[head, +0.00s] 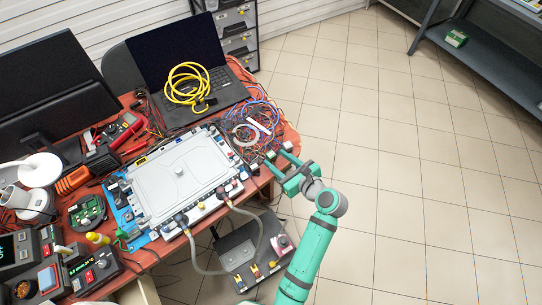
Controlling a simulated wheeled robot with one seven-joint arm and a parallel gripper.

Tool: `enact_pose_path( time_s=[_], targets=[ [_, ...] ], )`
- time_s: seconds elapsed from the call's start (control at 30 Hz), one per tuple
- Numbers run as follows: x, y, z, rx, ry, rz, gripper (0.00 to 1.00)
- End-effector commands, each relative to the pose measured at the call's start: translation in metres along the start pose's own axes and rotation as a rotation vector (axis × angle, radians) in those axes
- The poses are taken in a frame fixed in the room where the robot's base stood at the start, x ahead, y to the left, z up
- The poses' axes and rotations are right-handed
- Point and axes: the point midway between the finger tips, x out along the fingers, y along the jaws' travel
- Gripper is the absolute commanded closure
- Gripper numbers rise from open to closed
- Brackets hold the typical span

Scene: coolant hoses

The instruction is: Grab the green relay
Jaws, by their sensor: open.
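My gripper (277,160) is teal and open, with its fingers at the right edge of the red-brown table, beside the bundle of coloured wires. Small pale and dark blocks show near the fingertips, too small to make out. I cannot tell for certain which thing is the green relay. A small green block (456,38) lies on the dark shelf at the upper right, far from my gripper. A green circuit board (88,210) lies at the table's left, and a small green part (128,231) sits near the grey-white unit's lower left corner.
The table (283,118) is crowded. A grey-white flat unit (180,172) with hoses lies in the middle, and a laptop (187,62) with a yellow cable coil (188,86) stands behind. A dark panel (240,250) is below the table edge. The tiled floor (400,170) at right is clear.

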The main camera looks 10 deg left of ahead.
Motion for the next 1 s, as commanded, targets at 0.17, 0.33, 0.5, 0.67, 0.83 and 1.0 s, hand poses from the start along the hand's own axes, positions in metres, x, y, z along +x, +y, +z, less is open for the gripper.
enact_pose_path(
  time_s=[0.17,0.33,0.5,0.67,0.83,1.0],
  targets=[
    [0.022,-0.001,-0.003,0.000,0.000,0.003,0.55],
    [0.043,-0.002,-0.005,-0.001,0.000,0.002,0.55],
    [0.051,-0.002,-0.005,-0.001,0.000,0.000,0.55],
    [0.050,-0.002,-0.005,-0.001,0.000,0.000,0.55],
    [0.050,-0.002,-0.005,-0.001,0.000,0.000,0.93],
    [0.050,-0.002,-0.005,-0.001,0.000,0.000,0.98]
  ],
)
